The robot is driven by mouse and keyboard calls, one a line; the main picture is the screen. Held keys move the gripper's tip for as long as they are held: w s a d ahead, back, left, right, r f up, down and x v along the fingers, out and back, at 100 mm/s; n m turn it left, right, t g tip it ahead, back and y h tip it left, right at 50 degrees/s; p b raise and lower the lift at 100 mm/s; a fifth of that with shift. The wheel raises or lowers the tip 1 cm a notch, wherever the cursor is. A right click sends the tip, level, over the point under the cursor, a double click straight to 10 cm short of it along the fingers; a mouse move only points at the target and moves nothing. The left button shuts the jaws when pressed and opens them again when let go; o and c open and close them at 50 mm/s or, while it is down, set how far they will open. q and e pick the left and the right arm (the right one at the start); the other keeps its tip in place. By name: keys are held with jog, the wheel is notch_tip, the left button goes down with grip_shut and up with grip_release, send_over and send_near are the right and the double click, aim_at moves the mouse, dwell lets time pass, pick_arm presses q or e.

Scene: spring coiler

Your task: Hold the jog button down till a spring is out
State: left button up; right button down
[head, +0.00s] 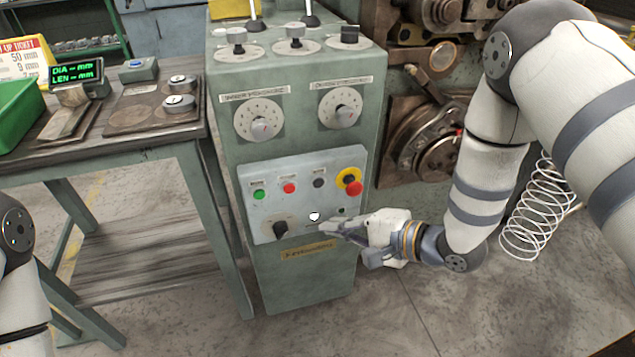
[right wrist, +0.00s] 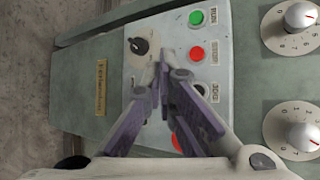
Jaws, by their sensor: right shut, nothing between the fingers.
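The jog button (head: 319,183) is a dark grey button on the pale control panel (head: 258,222), right of the red one. My right gripper (head: 328,230) is shut and empty in front of the panel's lower right part, below the jog button in the head view. Its fingers also show in the right wrist view (right wrist: 163,75). I cannot tell whether they touch the panel. My left gripper is out of view. I see no loose finished spring.
The green RUN button (head: 259,194), red STOP button (head: 289,188) and red emergency stop (head: 354,187) are close by. A black knob (head: 280,228) is at lower left. A white coil (head: 535,210) hangs at right. A bench with a display (head: 76,74) stands at left.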

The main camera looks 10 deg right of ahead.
aim_at(319, 183)
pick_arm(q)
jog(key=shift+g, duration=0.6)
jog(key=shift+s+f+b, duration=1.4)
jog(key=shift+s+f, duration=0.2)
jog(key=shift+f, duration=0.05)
pick_arm(e)
jog(key=w, duration=0.8)
jog(key=shift+w+a, duration=0.15)
jog(key=shift+w, duration=0.25)
jog(key=shift+w, duration=0.4)
